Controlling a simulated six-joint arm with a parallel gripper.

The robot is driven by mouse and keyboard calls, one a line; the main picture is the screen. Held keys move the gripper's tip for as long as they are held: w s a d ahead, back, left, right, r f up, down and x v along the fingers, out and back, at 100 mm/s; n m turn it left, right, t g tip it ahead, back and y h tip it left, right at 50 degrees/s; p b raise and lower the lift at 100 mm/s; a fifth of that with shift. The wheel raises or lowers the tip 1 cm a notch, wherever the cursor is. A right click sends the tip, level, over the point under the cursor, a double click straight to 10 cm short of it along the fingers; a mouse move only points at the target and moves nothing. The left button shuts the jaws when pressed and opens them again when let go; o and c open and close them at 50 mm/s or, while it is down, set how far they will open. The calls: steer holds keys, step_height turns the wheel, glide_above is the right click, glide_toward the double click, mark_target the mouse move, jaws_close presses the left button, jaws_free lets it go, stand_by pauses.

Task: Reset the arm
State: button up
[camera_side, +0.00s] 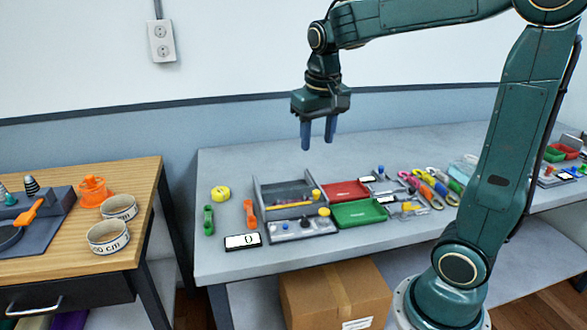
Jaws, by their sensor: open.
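My gripper (318,134) hangs from the green arm above the back of the grey table (225,265), pointing down. Its two blue-grey fingers are apart with nothing between them. It is well above the table's objects and touches none of them.
Below are a grey tray (262,200), a red tray (346,191) and a green tray (358,213). A wooden bench (60,255) with two bowls stands left. The air around my gripper is clear.

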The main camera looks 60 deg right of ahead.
steer(key=s+a+f+n+t+y, duration=0.1)
steer(key=s+a+n+t, duration=0.3)
steer(key=s+a, duration=0.6)
steer(key=s+n, duration=0.2)
steer(key=s, duration=0.1)
steer(key=shift+s+a+y, duration=0.2)
steer(key=shift+s+y, duration=0.2)
